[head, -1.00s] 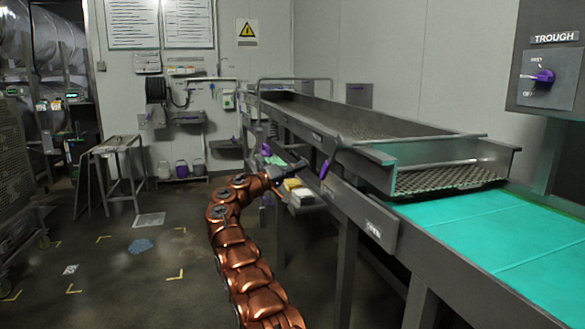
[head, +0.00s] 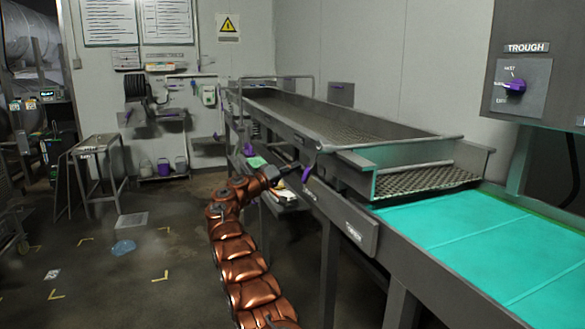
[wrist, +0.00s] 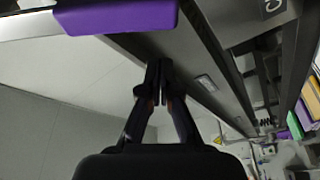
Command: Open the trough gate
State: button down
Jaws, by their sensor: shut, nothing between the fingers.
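The metal trough (head: 400,148) runs along the right side of the head view, with a perforated floor and its near end above a turquoise belt. A purple handle (head: 307,174) sits on its left side. I cannot tell for sure which part is the gate. My gripper (head: 296,167) is just left of the purple handle, with its fingers shut and empty. In the wrist view the shut fingers (wrist: 160,68) point up the picture, and a purple block (wrist: 115,17), probably the handle, is at the top left, apart from them.
The turquoise belt (head: 470,235) lies below the trough's end. A small shelf with items (head: 285,198) is under the trough. Open floor lies to the left.

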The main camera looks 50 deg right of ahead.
jog(key=shift+s+a+f+b, duration=0.3)
jog(key=shift+s+a+f, duration=0.15)
jog(key=shift+s, duration=0.15)
jog(key=shift+s+a+f+b, duration=0.3)
jog(key=shift+s+a+f, duration=0.1)
jog(key=shift+s, duration=0.2)
jog(key=shift+f, duration=0.1)
jog(key=shift+s+f, duration=0.15)
